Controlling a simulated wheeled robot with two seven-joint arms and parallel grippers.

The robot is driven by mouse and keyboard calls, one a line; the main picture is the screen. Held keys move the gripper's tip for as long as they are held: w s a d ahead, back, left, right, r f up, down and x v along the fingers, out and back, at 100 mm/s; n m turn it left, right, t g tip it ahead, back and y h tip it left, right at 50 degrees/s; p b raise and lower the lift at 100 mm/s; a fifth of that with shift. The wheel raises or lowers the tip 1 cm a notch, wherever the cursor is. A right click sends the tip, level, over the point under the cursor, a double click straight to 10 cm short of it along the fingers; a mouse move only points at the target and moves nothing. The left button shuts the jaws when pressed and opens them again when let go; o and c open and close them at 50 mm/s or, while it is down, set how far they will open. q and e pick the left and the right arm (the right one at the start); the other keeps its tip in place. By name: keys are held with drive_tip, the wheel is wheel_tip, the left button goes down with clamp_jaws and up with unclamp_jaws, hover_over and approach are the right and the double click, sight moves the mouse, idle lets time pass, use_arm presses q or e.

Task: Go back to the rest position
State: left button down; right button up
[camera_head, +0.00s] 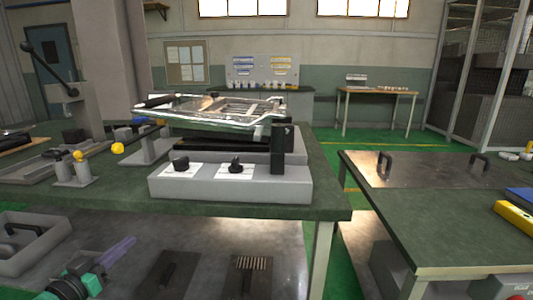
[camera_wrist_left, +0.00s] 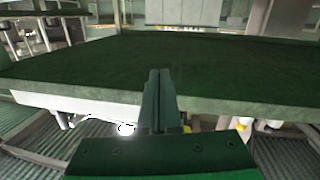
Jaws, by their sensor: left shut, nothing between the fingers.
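My left gripper (camera_head: 122,248) is at the lower left of the head view, low in front of the green workbench (camera_head: 330,200). In the left wrist view its two fingers (camera_wrist_left: 158,78) are together, with nothing between them. They point toward the edge of a green tabletop (camera_wrist_left: 230,75) and touch nothing that I can make out. My right gripper is not in view.
A grey device (camera_head: 230,185) with two black knobs and a tilted metal frame (camera_head: 215,108) stands on the workbench. A second table (camera_head: 440,235) is at the right. A lower shelf (camera_head: 200,238) holds dark plates. Green floor shows between the tables.

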use_arm(q)
drive_tip(key=s+d+f+m+g, duration=0.1)
drive_tip(key=s+d+f+g, duration=0.35)
drive_tip(key=f, duration=0.45)
drive_tip(key=s+d+f+g, duration=0.35)
drive_tip(key=d+f, duration=0.25)
drive_tip(key=f, duration=0.4)
drive_tip(key=s+d+f+g+y+p, duration=0.1)
drive_tip(key=s+d+f+g+p, duration=0.25)
drive_tip(key=s+f+p, duration=0.3)
drive_tip(key=s+d+f+g+y+p, duration=0.1)
drive_tip(key=s+d+f+g+p, duration=0.25)
drive_tip(key=s+f+p, duration=0.35)
drive_tip(key=s+a+p, duration=0.3)
drive_tip(key=s+p, duration=0.4)
drive_tip(key=s, duration=0.1)
drive_tip(key=s+a+m+g+p, duration=0.1)
drive_tip(key=s+a+p, duration=0.2)
drive_tip(key=s+p, duration=0.4)
drive_tip(key=shift+s+r+p, duration=0.15)
drive_tip(key=shift+s+p, duration=0.25)
drive_tip(key=shift+s, duration=0.5)
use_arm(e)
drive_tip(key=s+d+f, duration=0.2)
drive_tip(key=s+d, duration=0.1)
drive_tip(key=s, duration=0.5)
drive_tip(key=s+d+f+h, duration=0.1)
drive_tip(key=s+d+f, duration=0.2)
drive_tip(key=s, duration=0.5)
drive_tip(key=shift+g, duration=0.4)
